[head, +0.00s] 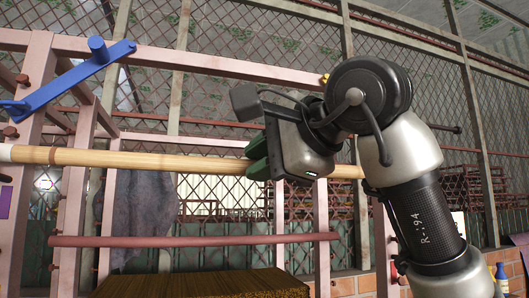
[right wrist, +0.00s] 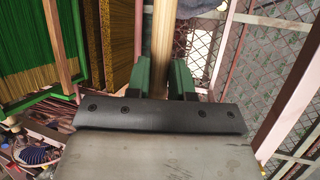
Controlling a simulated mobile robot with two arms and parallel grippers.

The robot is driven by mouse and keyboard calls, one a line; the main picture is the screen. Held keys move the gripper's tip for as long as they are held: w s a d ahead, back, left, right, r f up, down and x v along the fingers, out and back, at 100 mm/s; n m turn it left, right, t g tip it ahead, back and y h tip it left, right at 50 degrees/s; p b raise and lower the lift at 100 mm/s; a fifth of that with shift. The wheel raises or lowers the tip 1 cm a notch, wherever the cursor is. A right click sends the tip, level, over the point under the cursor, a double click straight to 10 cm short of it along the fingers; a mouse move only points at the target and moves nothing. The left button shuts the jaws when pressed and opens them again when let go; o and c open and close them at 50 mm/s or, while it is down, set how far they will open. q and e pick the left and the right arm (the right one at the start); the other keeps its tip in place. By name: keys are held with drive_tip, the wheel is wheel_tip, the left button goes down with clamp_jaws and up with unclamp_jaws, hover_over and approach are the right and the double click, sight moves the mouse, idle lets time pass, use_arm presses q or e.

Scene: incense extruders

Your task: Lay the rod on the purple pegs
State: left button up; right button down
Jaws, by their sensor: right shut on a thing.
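The pale wooden rod (head: 150,161) runs nearly level across the head view, from the left edge to behind my right arm. My right gripper (head: 258,158) is shut on the rod with its green fingers. In the right wrist view the rod (right wrist: 163,45) runs away from between the fingers (right wrist: 161,80). A purple patch (head: 4,201) shows at the left edge, below the rod's left end; I cannot tell whether it belongs to the purple pegs. I cannot clearly make out the purple pegs. My left gripper is not in view.
A pinkish wooden frame (head: 75,215) with small dark red pegs stands behind. A blue bar (head: 75,78) slants from its left post. A dull red rail (head: 195,240) lies lower. A grey cloth (head: 142,212) hangs behind the rod. A wooden block top (head: 215,284) is at the bottom.

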drive_tip(key=shift+f, duration=0.4)
drive_tip(key=c, duration=0.9)
unclamp_jaws()
drive_tip(key=shift+o, duration=0.4)
drive_tip(key=shift+o, duration=1.2)
